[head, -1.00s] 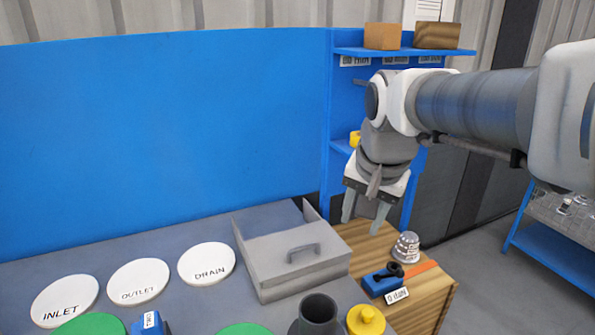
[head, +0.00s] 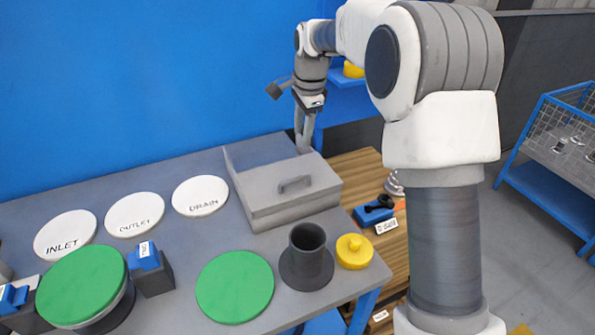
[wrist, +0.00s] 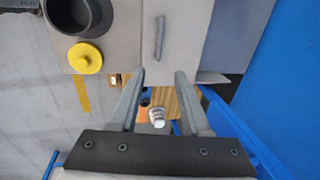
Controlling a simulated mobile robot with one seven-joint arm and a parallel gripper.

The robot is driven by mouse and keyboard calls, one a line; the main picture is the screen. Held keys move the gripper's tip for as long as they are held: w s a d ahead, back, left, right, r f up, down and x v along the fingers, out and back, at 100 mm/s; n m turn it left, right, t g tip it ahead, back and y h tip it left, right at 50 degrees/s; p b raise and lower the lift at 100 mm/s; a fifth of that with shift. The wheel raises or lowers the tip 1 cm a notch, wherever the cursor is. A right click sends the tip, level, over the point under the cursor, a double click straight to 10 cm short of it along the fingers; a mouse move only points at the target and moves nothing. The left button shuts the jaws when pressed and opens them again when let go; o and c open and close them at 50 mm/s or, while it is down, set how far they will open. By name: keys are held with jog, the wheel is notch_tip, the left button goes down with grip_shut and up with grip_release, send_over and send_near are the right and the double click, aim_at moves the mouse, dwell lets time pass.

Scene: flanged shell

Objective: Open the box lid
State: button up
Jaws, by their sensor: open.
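The grey box (head: 270,213) sits on the grey table, and its flat lid (head: 320,178) carries a bar handle (head: 294,184). My gripper (head: 304,148) is above the box's back right corner, apart from the handle. In the wrist view my gripper (wrist: 160,76) is open and empty, with the handle (wrist: 160,38) beyond the fingertips and between their lines. In the head view one finger mostly hides the other.
A dark flanged pipe (head: 307,262) and a yellow knobbed cap (head: 354,251) stand in front of the box. Green (head: 235,287) and white discs (head: 200,196) lie left. A wooden surface (head: 350,170) with a blue tool (head: 372,212) is right. A blue wall rises behind.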

aim_at(297, 177)
jog(key=w+f, duration=0.1)
jog(key=f, duration=0.4)
jog(key=w+f, duration=0.1)
jog(key=f, duration=0.4)
jog(key=a+f, duration=0.1)
jog(key=f, duration=0.4)
jog(key=shift+w+f, duration=0.3)
jog(key=shift+w, duration=0.1)
grip_shut()
dwell(0.5)
